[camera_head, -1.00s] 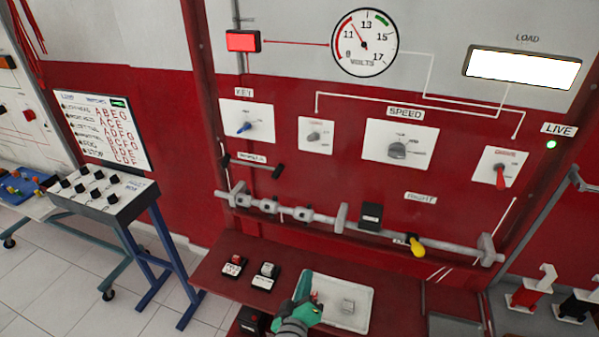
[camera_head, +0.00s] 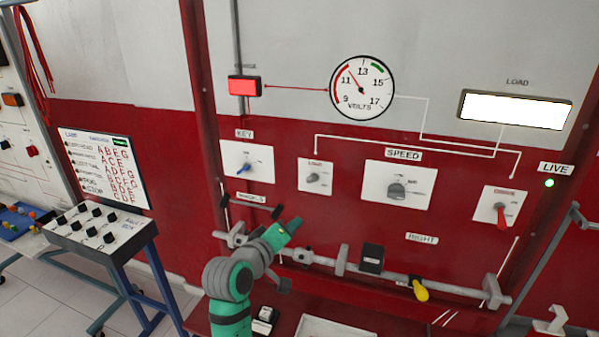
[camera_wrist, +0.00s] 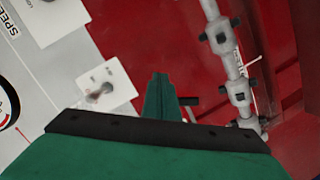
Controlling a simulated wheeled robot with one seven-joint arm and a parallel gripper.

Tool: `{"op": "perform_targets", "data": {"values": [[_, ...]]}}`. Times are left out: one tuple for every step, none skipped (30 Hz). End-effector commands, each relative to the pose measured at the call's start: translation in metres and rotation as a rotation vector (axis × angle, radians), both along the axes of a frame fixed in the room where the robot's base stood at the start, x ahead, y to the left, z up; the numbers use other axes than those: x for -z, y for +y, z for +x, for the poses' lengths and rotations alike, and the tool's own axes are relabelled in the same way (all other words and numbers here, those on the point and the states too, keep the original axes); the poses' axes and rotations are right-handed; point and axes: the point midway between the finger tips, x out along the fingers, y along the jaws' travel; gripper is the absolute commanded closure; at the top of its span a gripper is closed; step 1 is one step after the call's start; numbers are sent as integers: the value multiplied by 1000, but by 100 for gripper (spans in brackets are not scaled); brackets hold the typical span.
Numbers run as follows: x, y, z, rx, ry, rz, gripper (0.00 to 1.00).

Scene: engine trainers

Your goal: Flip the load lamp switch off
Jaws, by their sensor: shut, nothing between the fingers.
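The load switch is a small grey knob (camera_head: 314,179) on a white plate (camera_head: 326,170) labelled LOAD, between the KEY and SPEED plates. It also shows in the wrist view, its plate (camera_wrist: 118,78) left of my fingers and its knob blurred. The LOAD lamp panel (camera_head: 515,110) at the upper right glows white. My gripper (camera_head: 292,226) is shut and empty, below the load plate and apart from it in the head view. In the wrist view my gripper (camera_wrist: 160,85) points up the picture, with the red panel behind it. The exact knob position is hard to tell.
A grey bar (camera_head: 455,289) with clamps runs across the panel below the switches. The blue KEY switch (camera_head: 243,169), SPEED knob (camera_head: 397,191) and red-handled switch (camera_head: 502,216) flank the load plate. A pale tray (camera_head: 330,328) lies below.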

Motion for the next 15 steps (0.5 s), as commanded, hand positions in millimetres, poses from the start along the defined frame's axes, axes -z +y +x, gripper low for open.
{"op": "perform_targets", "data": {"values": [[-17,4,3,9,-1,9,100],[-25,6,3,14,5,14,100],[-35,8,4,22,11,18,100],[-43,10,5,27,15,22,100],[-50,11,5,33,20,27,100],[-61,14,5,40,26,35,100],[-68,15,4,45,32,39,100],[-77,17,4,49,37,45,100],[-87,19,4,55,43,54,100],[-94,21,3,60,51,60,100],[-102,22,2,63,56,67,100],[-112,25,0,68,64,78,100],[-120,26,-1,71,70,85,100],[-127,28,-2,74,76,92,100],[-136,30,-4,78,86,102,100]]}}
